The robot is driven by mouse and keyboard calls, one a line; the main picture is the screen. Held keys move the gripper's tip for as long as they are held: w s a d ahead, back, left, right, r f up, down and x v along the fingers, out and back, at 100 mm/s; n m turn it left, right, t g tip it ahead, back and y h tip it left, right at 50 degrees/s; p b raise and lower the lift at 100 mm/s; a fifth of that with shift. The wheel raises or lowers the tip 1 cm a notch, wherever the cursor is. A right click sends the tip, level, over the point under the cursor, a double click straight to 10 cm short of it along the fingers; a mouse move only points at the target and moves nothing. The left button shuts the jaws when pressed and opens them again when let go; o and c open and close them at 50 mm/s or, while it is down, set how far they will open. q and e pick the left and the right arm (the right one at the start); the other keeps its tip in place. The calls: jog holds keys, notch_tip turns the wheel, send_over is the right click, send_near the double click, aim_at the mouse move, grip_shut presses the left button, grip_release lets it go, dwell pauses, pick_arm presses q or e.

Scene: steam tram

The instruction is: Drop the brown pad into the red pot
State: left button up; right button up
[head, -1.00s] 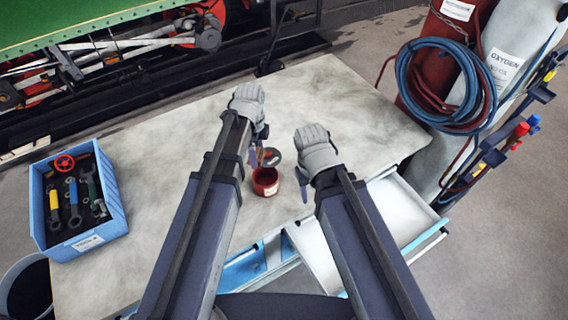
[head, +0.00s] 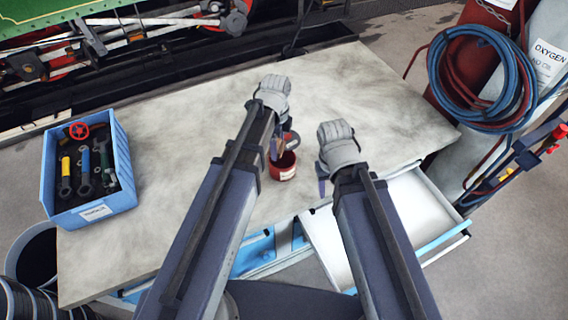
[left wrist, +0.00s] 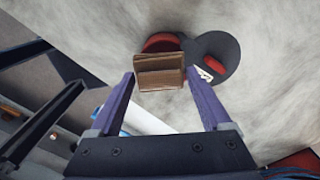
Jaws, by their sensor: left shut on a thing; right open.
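The brown pad (left wrist: 160,72) is between the fingers of my left gripper (left wrist: 161,84), which is shut on it. In the head view the left gripper (head: 276,150) is at the far side of the red pot (head: 283,171), by its rim. In the left wrist view the pad covers part of the red pot (left wrist: 162,42); I cannot tell the gap between them. A dark round lid-like disc (left wrist: 222,50) with a red part lies beside the pot. My right gripper (head: 322,181) is open and empty, right of the pot.
The pot stands on a pale worktop (head: 190,160). A blue crate of tools (head: 125,175) is at the left. An open drawer (head: 405,215) juts out at the front right. Gas cylinders with coiled hoses (head: 480,80) stand at the right. The worktop's left middle is clear.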

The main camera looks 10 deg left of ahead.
pick_arm(q)
jog(key=o, duration=1)
jog(key=shift+r, duration=0.1)
notch_tip(320, 180, up, 8)
jog(key=p, duration=0.8)
jog(key=shift+f, duration=0.2)
jog(key=shift+s+f, duration=0.1)
jog(key=s+d+f+n+b, duration=0.2)
jog(key=s+f+n+b, duration=0.1)
jog(key=s+n, duration=0.3)
jog(key=s+d+f+n+y+b, duration=0.1)
jog(key=s+d+f+n+b, duration=0.2)
jog(key=s+n, duration=0.4)
jog(key=f+n+b, duration=0.1)
jog(key=n, duration=0.1)
jog(key=shift+s+n, duration=0.3)
